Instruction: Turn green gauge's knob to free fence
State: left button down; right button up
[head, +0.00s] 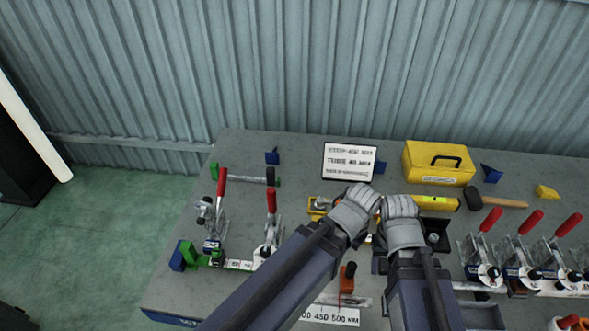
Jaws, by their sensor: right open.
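A small green part (217,257) sits at the left end of a pale marked strip (240,264) on the left side of the bench. It may be the green gauge; its knob is too small to make out. I cannot tell which part is the fence. My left gripper (366,198) is over the middle of the bench, well right of the green part; its fingers are too unclear to tell open from shut. My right gripper (399,204) is open, close beside the left one. My forearms hide part of the bench front.
Red-handled clamps stand at the left (220,205) and right (507,250) of the grey bench (315,150). A yellow toolbox (438,165), a white sign (349,161) and a mallet (497,201) are behind. A green-and-blue block (182,256) is near the left edge. A corrugated wall stands behind.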

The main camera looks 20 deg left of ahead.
aim_at(216, 253)
jog(key=j+u, duration=0.1)
jog(key=u, duration=0.4)
jog(key=j+u, duration=0.1)
jog(key=u, duration=0.9)
jog(key=i+j, duration=0.05)
